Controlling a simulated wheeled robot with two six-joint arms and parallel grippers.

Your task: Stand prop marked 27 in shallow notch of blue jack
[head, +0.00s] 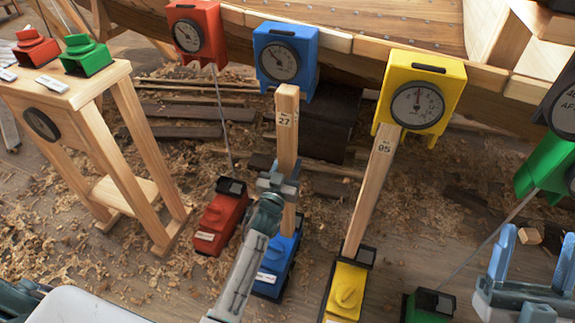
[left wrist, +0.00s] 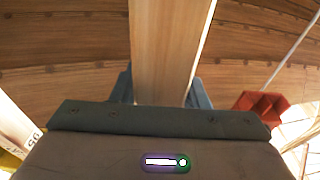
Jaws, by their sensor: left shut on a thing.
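The wooden prop marked 27 (head: 287,130) stands nearly upright in the head view. Its top is just below the blue gauge box (head: 285,52), and its lower end meets or hangs just over the blue jack (head: 272,281). I cannot tell contact or which notch it is over. My left gripper (head: 280,184) is shut on the prop around its middle, hiding part of it and of the jack. In the left wrist view the prop (left wrist: 168,50) runs up between the fingers. My right gripper (head: 525,268) is open and empty at the lower right.
A yellow jack (head: 345,291) with prop 95 (head: 372,185) leans up to a yellow gauge (head: 418,95) on the right. A red jack (head: 220,218) is close on the left. A wooden stand (head: 88,95) is at left. The hull (head: 350,43) spans the top.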

